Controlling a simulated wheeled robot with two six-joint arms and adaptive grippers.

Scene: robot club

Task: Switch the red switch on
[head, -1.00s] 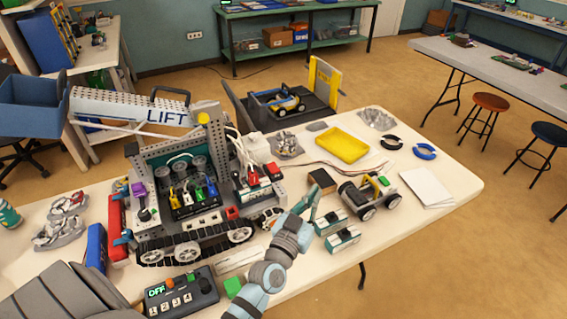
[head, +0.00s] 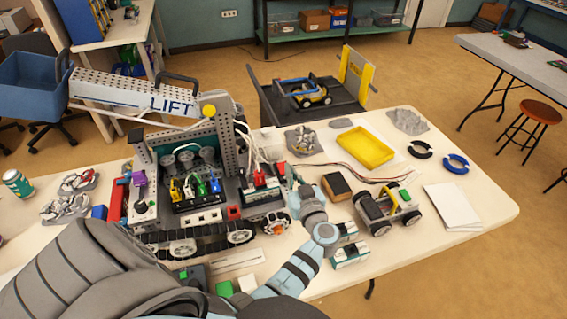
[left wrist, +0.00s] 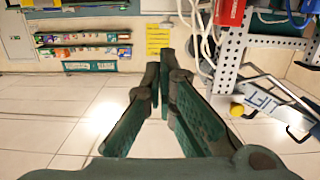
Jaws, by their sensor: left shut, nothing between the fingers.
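Two red blocks, one of them (head: 272,169), sit on the right end of the tracked lift machine (head: 228,150); I cannot tell which is the red switch or its position. My left gripper (head: 291,178) is just right of these blocks, partly hidden by its wrist. In the left wrist view the left gripper (left wrist: 163,62) has its fingertips together with nothing between them. A red part (left wrist: 230,12) shows there at upper right, beside the grey perforated frame (left wrist: 228,60), apart from the fingers. My right gripper is not in view.
A grey pad with a green button (head: 193,277) is mostly hidden behind my arm. A small buggy (head: 388,208), a dark block (head: 337,186) and a yellow tray (head: 365,147) stand right of the machine. White sheets (head: 453,206) lie at the table's right.

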